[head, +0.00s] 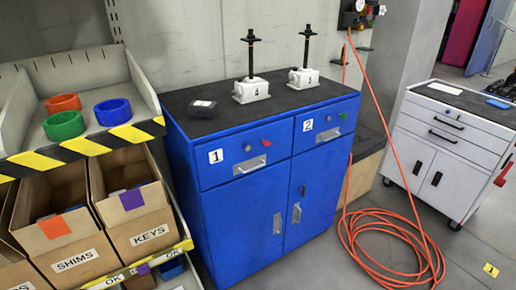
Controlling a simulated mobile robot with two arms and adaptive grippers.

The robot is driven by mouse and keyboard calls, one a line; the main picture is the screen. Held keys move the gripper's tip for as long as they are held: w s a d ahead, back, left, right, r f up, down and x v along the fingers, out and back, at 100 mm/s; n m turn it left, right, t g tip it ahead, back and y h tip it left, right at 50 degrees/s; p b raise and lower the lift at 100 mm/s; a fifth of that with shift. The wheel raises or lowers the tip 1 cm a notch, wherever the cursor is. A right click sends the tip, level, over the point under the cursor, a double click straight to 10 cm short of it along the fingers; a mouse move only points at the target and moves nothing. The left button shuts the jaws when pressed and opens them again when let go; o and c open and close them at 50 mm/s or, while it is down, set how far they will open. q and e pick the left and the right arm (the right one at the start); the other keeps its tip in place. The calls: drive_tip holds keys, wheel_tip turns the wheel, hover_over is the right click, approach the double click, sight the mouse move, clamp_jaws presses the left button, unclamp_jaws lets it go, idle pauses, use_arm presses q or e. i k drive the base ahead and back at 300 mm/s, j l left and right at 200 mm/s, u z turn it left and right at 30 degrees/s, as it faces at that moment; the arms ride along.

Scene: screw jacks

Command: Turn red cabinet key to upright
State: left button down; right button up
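The blue cabinet (235,225) stands in the middle of the head view. A small red piece (266,143), which looks like the red key, sits on the front of drawer 1 (225,170), right of a round grey knob (248,148) and above the drawer handle. It is too small to tell its angle. A small green piece (343,115) sits in the like place on drawer 2, beside another grey knob (328,118). The cabinet doors and drawers look closed. Neither of my grippers is in view.
Shelving with bins (150,235) is close on the left. An orange hose (385,250) lies coiled on the floor at right, before a white tool cart (440,150).

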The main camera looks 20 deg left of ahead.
sight(267, 143)
drive_tip(key=u, duration=0.4)
drive_tip(key=i+l+u, duration=0.15)
drive_tip(key=u, duration=0.25)
drive_tip(key=i+l+u, duration=0.15)
drive_tip(key=u, duration=0.2)
drive_tip(key=i+l+u, duration=0.1)
drive_tip(key=l+u, duration=0.15)
drive_tip(key=u, duration=0.15)
drive_tip(key=i+l+u, duration=0.1)
drive_tip(key=l+u, duration=0.25)
drive_tip(key=j, duration=0.1)
